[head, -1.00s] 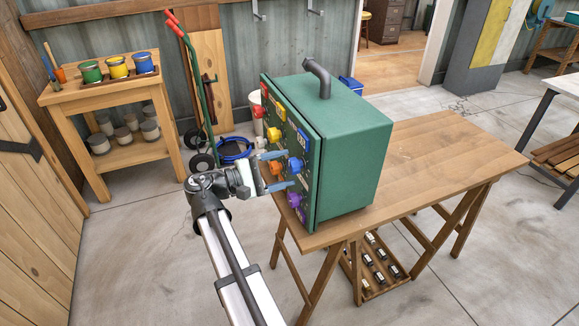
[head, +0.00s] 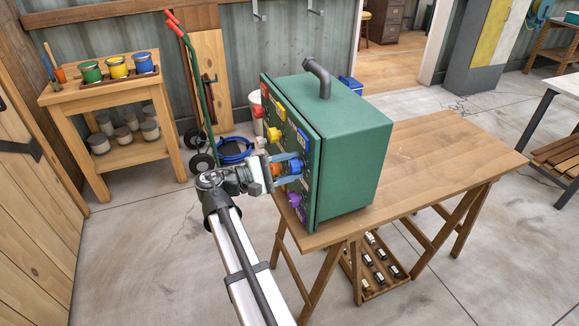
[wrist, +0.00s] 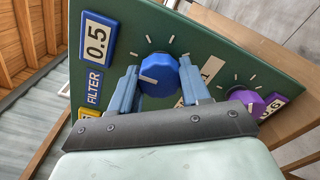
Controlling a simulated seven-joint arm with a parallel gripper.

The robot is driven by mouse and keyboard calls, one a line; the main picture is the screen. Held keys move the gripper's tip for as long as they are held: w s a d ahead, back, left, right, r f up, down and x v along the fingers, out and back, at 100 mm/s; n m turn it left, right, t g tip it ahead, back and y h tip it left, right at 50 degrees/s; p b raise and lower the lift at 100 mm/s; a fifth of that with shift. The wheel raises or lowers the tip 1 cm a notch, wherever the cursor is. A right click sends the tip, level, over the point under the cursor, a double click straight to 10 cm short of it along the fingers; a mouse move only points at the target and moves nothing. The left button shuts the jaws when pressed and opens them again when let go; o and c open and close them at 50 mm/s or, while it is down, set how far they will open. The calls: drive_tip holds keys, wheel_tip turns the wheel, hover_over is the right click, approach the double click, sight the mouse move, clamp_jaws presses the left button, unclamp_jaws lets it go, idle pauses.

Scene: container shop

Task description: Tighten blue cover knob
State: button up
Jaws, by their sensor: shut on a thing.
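The blue knob (wrist: 158,72) sits on the front panel of a green box (head: 352,150) that stands on a wooden table. It has a white pointer line and tick marks around it. My gripper (wrist: 160,90) has its blue-grey fingers on both sides of the blue knob and is shut on it. In the head view my gripper (head: 290,168) reaches the panel from the left, and the blue knob (head: 296,165) is partly covered by the fingers. A blue label (wrist: 94,60) reading FILTER 0.5 is beside the knob in the wrist view.
A purple knob (wrist: 250,103) is close by on the same panel. Yellow (head: 274,135), red (head: 258,112) and orange (head: 276,169) knobs also stick out. The wooden table (head: 440,150) is bare right of the box.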

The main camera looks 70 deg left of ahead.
drive_tip(key=c, duration=0.3)
drive_tip(key=shift+c, duration=0.2)
drive_tip(key=shift+m, duration=0.3)
drive_tip(key=m, duration=0.4)
drive_tip(key=shift+m, duration=2.1)
drive_tip(key=o, duration=1)
drive_tip(key=shift+o, duration=0.2)
